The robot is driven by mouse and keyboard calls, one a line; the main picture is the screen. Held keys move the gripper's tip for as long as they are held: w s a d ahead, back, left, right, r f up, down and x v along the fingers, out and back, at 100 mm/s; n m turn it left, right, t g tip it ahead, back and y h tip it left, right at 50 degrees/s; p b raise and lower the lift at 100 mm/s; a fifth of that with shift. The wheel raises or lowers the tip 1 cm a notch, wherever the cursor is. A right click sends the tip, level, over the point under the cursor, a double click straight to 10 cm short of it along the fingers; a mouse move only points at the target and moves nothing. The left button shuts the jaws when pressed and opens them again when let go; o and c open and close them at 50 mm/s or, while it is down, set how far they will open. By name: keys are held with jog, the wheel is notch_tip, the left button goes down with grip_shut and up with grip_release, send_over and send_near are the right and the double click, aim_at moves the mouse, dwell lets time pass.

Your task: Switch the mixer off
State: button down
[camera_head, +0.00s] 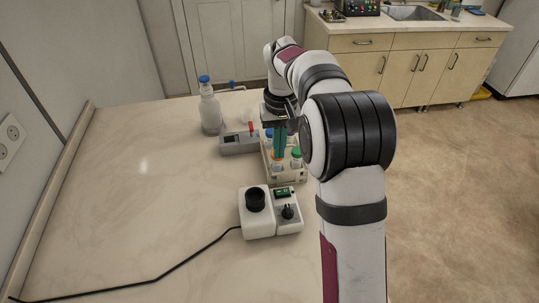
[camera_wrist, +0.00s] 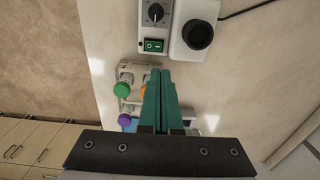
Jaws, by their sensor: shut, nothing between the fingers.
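The mixer (camera_head: 257,222) is a white box on the table, with a black round cup (camera_head: 255,199) on top. Its control side carries a black knob (camera_head: 288,212) and a green rocker switch (camera_head: 283,192). In the wrist view the green switch (camera_wrist: 153,45) shows near the top, below the knob (camera_wrist: 155,13), with the black cup (camera_wrist: 198,34) to the right. My gripper (camera_head: 279,155) is over the tube rack, beyond the mixer and apart from it. Its green fingers (camera_wrist: 160,76) are shut together and empty, with their tips below the switch in the wrist view.
A tube rack (camera_head: 288,178) with several coloured-capped tubes stands under my gripper. A grey device (camera_head: 236,144) and a blue-capped bottle (camera_head: 209,108) are behind it. A black cable (camera_head: 175,267) runs left from the mixer. The table's left part is clear.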

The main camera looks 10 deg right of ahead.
aim_at(278, 192)
notch_tip(278, 192, down, 14)
jog(key=shift+f, duration=0.1)
dwell(0.6)
jog(key=shift+a+f, duration=0.1)
dwell(0.3)
jog(key=shift+d, duration=0.2)
jog(key=shift+d+r, duration=0.3)
jog(key=shift+d, duration=0.3)
jog(key=shift+r, duration=0.1)
notch_tip(278, 192, up, 14)
jog(key=d, duration=0.2)
